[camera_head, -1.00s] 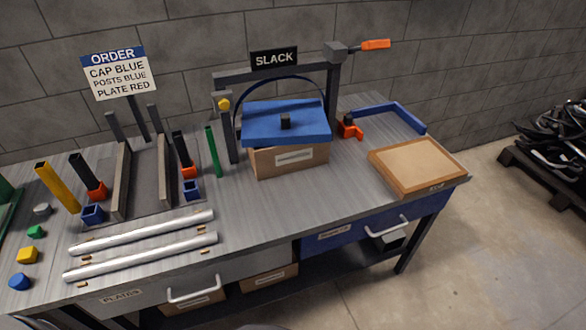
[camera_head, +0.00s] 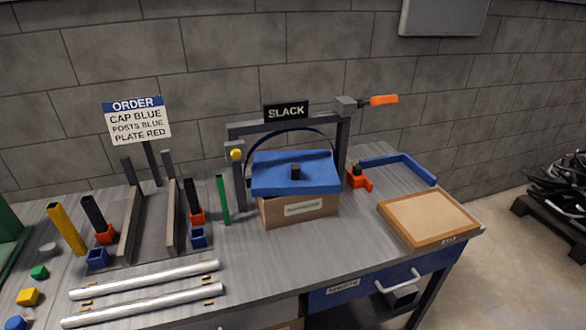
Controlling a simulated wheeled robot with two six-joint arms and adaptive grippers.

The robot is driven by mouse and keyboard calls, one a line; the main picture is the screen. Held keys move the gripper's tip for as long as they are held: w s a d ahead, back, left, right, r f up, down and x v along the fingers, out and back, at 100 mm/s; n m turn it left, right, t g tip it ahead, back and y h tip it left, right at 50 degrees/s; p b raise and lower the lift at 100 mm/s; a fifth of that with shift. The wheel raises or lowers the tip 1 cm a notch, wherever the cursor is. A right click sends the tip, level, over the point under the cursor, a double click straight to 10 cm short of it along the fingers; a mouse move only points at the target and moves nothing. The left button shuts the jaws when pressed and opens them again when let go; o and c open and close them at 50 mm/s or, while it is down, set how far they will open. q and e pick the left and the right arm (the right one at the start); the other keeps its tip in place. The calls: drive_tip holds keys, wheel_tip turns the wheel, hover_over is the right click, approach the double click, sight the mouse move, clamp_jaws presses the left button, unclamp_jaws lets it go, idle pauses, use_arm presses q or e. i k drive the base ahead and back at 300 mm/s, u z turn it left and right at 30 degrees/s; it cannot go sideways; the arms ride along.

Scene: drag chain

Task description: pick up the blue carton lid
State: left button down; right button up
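The blue carton lid (camera_head: 270,176) sits on top of a brown cardboard carton (camera_head: 285,209) on the grey workbench, under the SLACK frame. A small black knob (camera_head: 295,171) stands up from the middle of the lid. The lid looks slightly tilted, and a dark hoop arches behind it. Neither of my grippers is in view.
The SLACK frame (camera_head: 236,131) stands over the carton. An orange clamp (camera_head: 360,180), a blue bracket (camera_head: 417,170) and a wooden tray (camera_head: 387,217) are to its right. Posts, two silver bars (camera_head: 150,279) and coloured pieces lie to the left. Bench space before the carton is clear.

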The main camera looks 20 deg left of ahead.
sight(302, 172)
drive_tip(key=z, duration=1.35)
drive_tip(key=i, duration=2.35)
drive_tip(key=u, duration=3.5)
drive_tip(key=k, duration=0.65)
drive_tip(key=u, duration=0.1)
